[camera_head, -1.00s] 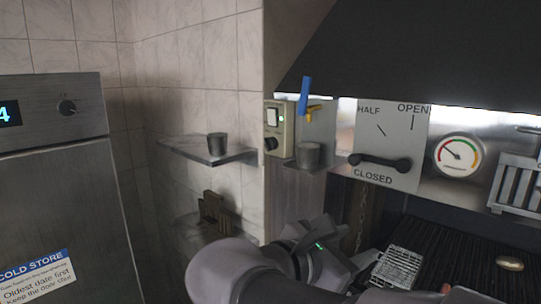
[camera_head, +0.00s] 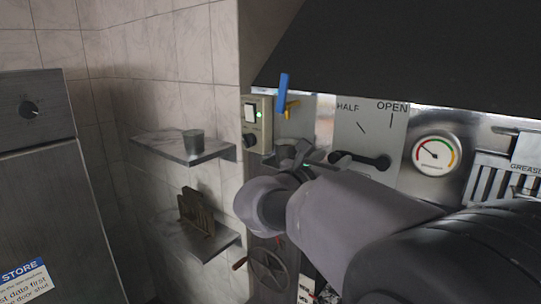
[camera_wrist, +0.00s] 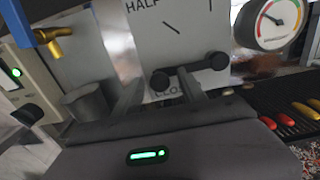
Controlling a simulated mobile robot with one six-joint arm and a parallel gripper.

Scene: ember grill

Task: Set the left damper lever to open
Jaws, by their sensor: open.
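The damper lever (camera_head: 372,161) is a black bar with rounded ends on a pale plate (camera_head: 395,135) marked HALF, OPEN and CLOSED. It lies nearly level, its left end pointing left, just above the CLOSED label. In the wrist view the lever (camera_wrist: 190,71) crosses in front of my gripper (camera_wrist: 160,84). My gripper is open, its fingers either side of the lever's left end in that picture. I cannot tell whether they touch it. In the head view my gripper (camera_head: 302,156) is left of the lever, and my arm hides the CLOSED label.
A blue handle (camera_head: 283,93) with a yellow spout and a switch box (camera_head: 256,122) with a green light are left of the plate. A metal cup (camera_wrist: 87,103) stands near my left finger. A gauge (camera_head: 435,152) is right of the plate. The dark hood (camera_head: 420,50) hangs above.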

